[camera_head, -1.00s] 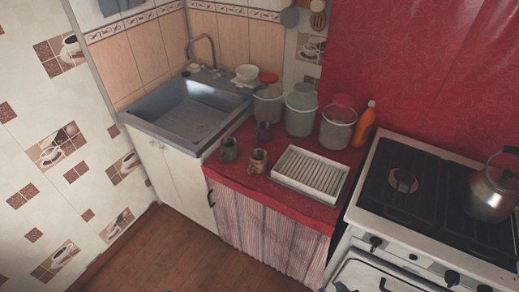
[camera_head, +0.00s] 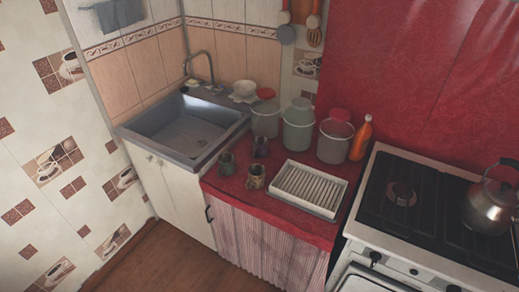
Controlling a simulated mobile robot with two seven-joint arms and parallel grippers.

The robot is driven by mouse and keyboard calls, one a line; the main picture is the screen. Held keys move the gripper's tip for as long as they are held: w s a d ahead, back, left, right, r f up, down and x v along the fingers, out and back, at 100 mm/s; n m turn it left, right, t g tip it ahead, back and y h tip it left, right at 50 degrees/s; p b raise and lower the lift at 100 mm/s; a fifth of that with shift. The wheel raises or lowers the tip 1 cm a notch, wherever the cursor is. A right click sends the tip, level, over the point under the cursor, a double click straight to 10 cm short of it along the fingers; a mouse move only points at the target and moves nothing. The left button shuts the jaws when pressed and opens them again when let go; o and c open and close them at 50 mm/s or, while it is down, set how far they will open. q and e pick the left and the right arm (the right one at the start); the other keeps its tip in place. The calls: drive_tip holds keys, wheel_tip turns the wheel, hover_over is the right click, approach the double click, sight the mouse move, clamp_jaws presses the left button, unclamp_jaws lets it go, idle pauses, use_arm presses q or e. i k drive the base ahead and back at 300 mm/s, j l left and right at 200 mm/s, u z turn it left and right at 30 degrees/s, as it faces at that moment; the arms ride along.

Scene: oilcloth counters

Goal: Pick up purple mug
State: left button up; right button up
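Three small mugs stand on the red oilcloth counter (camera_head: 222,188) in the head view. The rear mug (camera_head: 261,148) is dark and may be the purple one; its colour is hard to tell at this size. A grey-green mug (camera_head: 227,164) stands to its left and nearer the front. A brownish mug (camera_head: 256,177) stands in front, close to the dish rack. Neither of my grippers is in view.
A white dish rack (camera_head: 309,190) lies right of the mugs. Behind are several lidded containers (camera_head: 298,131) and an orange bottle (camera_head: 361,139). The sink (camera_head: 190,125) is at left; the stove (camera_head: 425,200) with a kettle (camera_head: 488,206) is at right.

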sight(259, 149)
drive_tip(key=i+j+z, duration=0.1)
drive_tip(key=i+j, duration=0.25)
drive_tip(key=j, duration=0.3)
drive_tip(key=i+j+z, duration=0.15)
drive_tip(key=j, duration=0.2)
drive_tip(key=i+j+z, duration=0.1)
drive_tip(key=j, duration=0.25)
drive_tip(key=i+j, duration=0.25)
drive_tip(key=j+z, duration=0.05)
drive_tip(key=j, duration=0.05)
